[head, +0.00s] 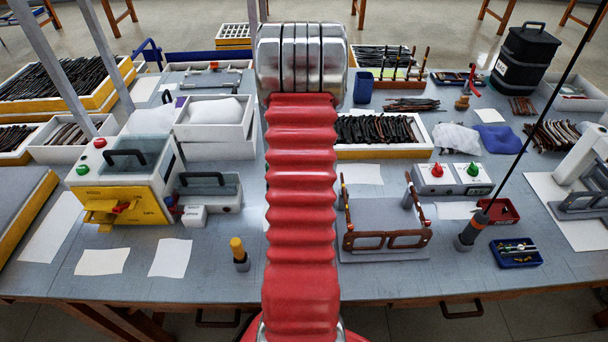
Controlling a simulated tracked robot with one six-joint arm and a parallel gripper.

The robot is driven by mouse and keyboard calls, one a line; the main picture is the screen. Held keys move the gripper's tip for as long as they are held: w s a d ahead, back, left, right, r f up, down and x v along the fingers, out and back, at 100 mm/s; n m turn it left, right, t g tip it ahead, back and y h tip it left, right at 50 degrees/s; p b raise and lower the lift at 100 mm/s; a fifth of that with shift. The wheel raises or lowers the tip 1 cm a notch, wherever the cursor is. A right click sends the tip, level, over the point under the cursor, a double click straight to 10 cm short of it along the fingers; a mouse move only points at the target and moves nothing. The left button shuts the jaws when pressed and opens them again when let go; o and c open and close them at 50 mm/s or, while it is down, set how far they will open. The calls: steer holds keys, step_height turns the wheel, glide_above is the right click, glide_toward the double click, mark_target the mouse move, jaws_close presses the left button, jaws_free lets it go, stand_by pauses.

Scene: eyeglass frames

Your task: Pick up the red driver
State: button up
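I cannot pick out the red driver with certainty. A small blue tray (515,252) at the right front of the table holds several small tools, too small to tell apart. Behind it is a red tray (508,216) with small dark items. Left of the trays, a dark tool or stand (466,240) with an orange band has a long thin black rod rising to the upper right. A yellow-topped tool (238,248) stands upright in a dark holder at the front, left of my arm. My gripper is not in view; my red arm covers the middle.
A yellow and white machine (125,180) stands at the left. An eyeglass frame (388,240) is on a grey fixture (385,222) right of my arm. A white control box (452,180) with red and green knobs is behind. Trays of parts line the back.

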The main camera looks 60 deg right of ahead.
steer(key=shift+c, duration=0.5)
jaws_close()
